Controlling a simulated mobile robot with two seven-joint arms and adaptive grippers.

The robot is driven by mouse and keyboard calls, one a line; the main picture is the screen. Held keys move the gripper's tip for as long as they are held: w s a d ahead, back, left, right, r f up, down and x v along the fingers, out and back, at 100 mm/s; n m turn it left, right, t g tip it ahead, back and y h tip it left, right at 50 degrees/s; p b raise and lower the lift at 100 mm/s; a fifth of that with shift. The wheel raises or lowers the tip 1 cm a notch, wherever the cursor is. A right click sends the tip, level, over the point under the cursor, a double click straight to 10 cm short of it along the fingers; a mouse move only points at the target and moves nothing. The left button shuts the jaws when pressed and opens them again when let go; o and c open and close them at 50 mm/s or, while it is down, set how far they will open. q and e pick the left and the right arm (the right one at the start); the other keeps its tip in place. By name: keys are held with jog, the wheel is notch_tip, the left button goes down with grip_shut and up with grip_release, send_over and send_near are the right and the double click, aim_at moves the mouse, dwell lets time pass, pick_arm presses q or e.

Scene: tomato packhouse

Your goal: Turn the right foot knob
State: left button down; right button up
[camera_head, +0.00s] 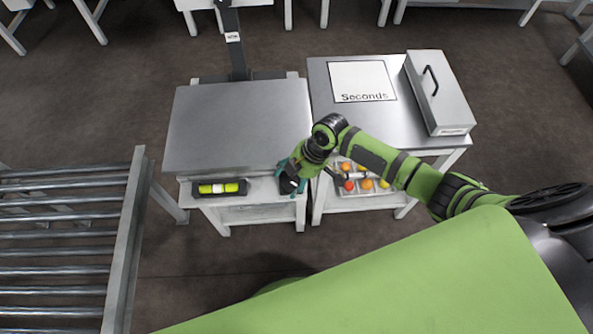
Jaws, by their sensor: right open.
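A bench scale with a grey platform (238,125) stands on a white-framed stand at the centre left. A yellow-green spirit level (218,188) sits at its front left; the bubble's exact position is too small to judge. My right gripper (290,186) is open at the scale's front right corner, seen from above. Teal parts show around the gripper's end, and I cannot tell whether any belongs to a knob. The right foot knob is not clearly seen; my gripper covers that corner. I cannot tell whether the fingers touch anything. My left gripper is not in view.
A steel table (320,82) to the right holds a "Seconds" sheet (362,80) and a grey lidded box (438,92). Several tomatoes (366,184) lie in a tray at its front, partly behind my arm. A roller conveyor (132,230) stands at left. A dark post (233,45) rises behind the scale.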

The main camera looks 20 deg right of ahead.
jog(key=v, duration=1.1)
jog(key=shift+r, duration=0.3)
jog(key=s+a+f+m+t, duration=0.1)
jog(key=s+a+f+m, duration=0.1)
jog(key=s+a+m, duration=0.4)
jog(key=s+d+m+t+h, duration=0.2)
jog(key=s+d+m+h, duration=0.2)
jog(key=s+d+m, duration=0.55)
jog(key=s+a+f+n+g, duration=0.1)
jog(key=s+f, duration=0.1)
jog(key=f, duration=1)
jog(key=s+f+n+g, duration=0.1)
jog(key=s+f, duration=0.1)
jog(key=f, duration=1)
jog(key=s+d+f+g, duration=0.1)
jog(key=s+d+f, duration=0.1)
jog(key=s+f, duration=1)
jog(key=s, duration=0.3)
jog(key=shift+f, duration=0.3)
